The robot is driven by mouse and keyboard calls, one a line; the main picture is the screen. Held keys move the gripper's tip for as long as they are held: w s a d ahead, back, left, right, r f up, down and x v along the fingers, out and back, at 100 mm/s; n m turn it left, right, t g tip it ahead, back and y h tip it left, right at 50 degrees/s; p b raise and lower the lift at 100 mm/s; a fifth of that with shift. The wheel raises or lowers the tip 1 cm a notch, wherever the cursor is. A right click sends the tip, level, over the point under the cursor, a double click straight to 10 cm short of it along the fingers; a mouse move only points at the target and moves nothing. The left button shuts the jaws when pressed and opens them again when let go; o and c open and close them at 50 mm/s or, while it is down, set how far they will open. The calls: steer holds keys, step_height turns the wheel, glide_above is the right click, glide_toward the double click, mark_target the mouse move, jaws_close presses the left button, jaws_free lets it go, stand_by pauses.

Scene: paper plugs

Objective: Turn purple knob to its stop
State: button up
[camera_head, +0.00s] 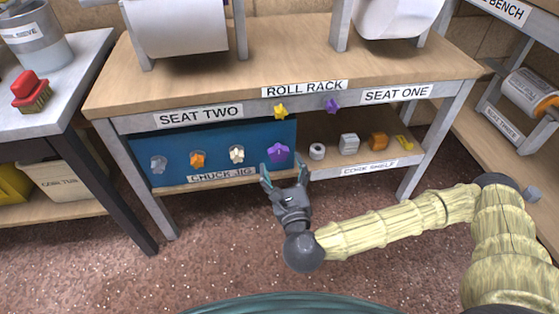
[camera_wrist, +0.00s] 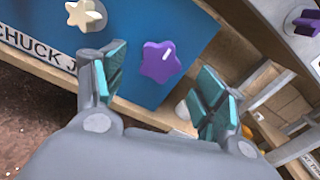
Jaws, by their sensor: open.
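A purple star-shaped knob (camera_head: 278,153) sits at the right end of the blue CHUCK JIG panel (camera_head: 218,141). In the wrist view the same purple knob (camera_wrist: 160,61) shows ahead of the fingers, roughly between them, with a pale mark on one arm of the star. My gripper (camera_head: 284,172) is open and empty, just below and in front of this knob. In the wrist view its teal-padded fingers (camera_wrist: 160,88) are spread apart, with no clear contact. A second, smaller purple star knob (camera_head: 332,105) is on the table's front edge between the ROLL RACK and SEAT ONE labels; it also shows in the wrist view (camera_wrist: 306,22).
Grey, orange (camera_head: 197,159) and cream (camera_head: 237,154) knobs line the panel to the left. A yellow star knob (camera_head: 281,111) sits on the edge above. A shelf (camera_head: 330,165) to the right holds several small parts. Open floor lies below.

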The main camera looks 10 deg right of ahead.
mark_target(279, 156)
steer(key=m, duration=0.4)
steer(key=shift+m, duration=0.3)
steer(key=m, duration=0.4)
steer(key=shift+w, duration=0.15)
steer(key=shift+w, duration=1.85)
steer(key=c, duration=1)
steer(key=shift+r+p, duration=0.1)
steer(key=shift+p, duration=0.25)
